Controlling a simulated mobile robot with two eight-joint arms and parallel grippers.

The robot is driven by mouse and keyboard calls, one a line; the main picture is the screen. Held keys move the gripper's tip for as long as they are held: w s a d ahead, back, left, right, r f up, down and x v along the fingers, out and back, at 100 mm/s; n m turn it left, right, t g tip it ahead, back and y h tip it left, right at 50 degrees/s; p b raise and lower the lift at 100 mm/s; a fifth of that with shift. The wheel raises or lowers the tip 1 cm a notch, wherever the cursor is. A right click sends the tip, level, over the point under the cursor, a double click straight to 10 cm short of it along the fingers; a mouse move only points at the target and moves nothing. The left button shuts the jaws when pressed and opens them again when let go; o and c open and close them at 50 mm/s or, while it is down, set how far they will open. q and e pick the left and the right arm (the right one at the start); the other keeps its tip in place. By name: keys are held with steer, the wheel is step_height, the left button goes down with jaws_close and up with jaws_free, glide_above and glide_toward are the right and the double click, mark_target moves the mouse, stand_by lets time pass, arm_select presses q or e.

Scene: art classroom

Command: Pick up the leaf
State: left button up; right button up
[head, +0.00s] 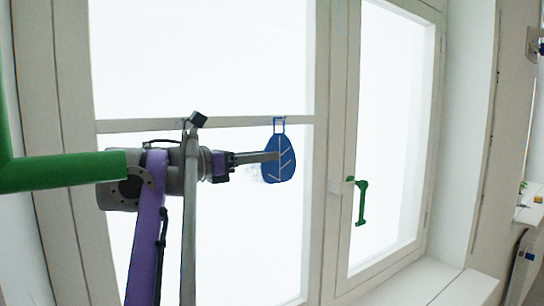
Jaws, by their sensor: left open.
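A blue leaf (281,170) with pale vein lines hangs by a square blue loop from the crossbar of the window, in the middle of the head view. My left gripper (272,157) comes in from the left and points at the leaf. It is open. Its fingertips overlap the leaf's left half in the picture. I cannot tell whether they touch it. My right gripper is not in view.
The leaf hangs in front of a bright window with a pale frame (335,130). A green window handle (361,203) is to the right of the leaf. A windowsill (440,285) runs along the lower right. Small items stand at the far right edge.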

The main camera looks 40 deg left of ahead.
mark_target(288, 151)
arm_select(q)
steer(key=shift+w+d+r+m+h, duration=0.1)
steer(key=shift+w+r+m+h, duration=0.05)
steer(key=shift+r+m+h, duration=0.3)
steer(key=x, duration=0.7)
steer(key=shift+w+f, duration=0.1)
steer(key=shift+f, duration=0.25)
jaws_close()
